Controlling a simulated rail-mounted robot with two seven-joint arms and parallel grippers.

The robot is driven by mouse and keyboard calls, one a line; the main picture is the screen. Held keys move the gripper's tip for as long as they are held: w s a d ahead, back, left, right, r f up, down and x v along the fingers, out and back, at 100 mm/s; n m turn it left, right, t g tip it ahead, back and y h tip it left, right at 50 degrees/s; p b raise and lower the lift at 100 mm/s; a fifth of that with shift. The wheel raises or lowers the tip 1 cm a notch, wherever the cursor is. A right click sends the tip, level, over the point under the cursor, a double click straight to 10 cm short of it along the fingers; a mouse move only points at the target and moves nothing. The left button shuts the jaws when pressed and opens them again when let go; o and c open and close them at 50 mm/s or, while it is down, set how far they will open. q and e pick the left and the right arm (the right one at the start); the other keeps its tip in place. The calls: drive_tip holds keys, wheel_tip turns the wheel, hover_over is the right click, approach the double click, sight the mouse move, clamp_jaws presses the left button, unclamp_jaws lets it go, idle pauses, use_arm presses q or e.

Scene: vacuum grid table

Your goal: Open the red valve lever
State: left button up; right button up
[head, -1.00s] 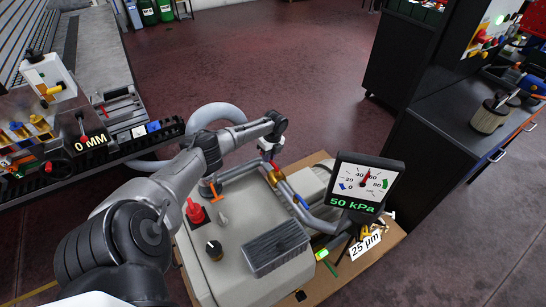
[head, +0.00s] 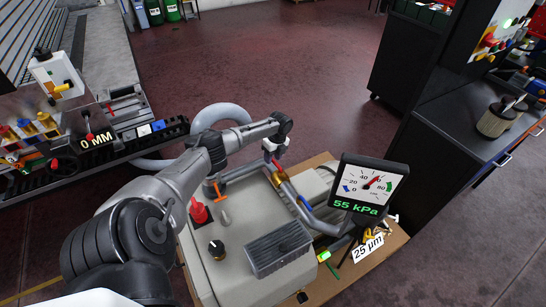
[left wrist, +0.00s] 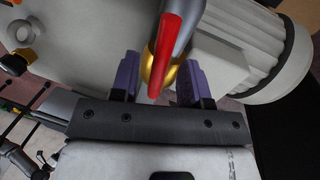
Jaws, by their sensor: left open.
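The red valve lever (head: 277,164) sits by a brass valve body (head: 281,177) on the grey pipe of the pump unit. In the left wrist view the red lever (left wrist: 166,50) points toward the gripper, with the brass part (left wrist: 160,75) behind it. My left gripper (head: 272,156) is at the lever. Its purple fingers (left wrist: 160,80) are open, one on each side of the lever, with a visible gap on the left side. Contact on the right side cannot be told. My right gripper is not in view.
A gauge (head: 370,188) reading 55 kPa stands right of the valve. The grey pump housing (head: 228,262) carries a red switch (head: 199,212), an orange T-handle (head: 217,187) and a black knob (head: 216,250). A large motor (left wrist: 245,45) lies close beside the fingers.

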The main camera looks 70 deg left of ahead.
use_arm(q)
wheel_tip(320, 180, up, 14)
drive_tip(key=w+p, duration=0.2)
drive_tip(key=p, duration=0.1)
drive_tip(key=shift+w+a+f, duration=0.25)
drive_tip(key=shift+w+a, duration=0.05)
drive_tip(key=shift+a, duration=0.1)
idle(0.4)
